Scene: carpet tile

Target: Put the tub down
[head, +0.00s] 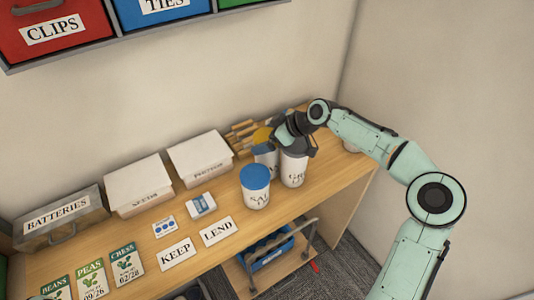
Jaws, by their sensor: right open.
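White tubs stand at the right end of the wooden bench (215,203). The front one has a blue lid (255,178) and black lettering. Behind it to the right stands a tub with a dark grey lid (293,168), lettered but partly covered. Another pale container (266,156) stands just left of that tub. My right gripper (297,146) is open, right over the grey-lidded tub's top, hiding part of the lid. Whether its fingers touch the tub cannot be told. My left gripper is out of view.
Two white boxes (138,184) (200,157) and a BATTERIES bin (62,218) line the wall. KEEP (175,253) and LEND (217,231) cards lie in front. Seed packets (90,279) lie at left. A blue crate (268,248) sits below. Labelled bins (55,30) hang above.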

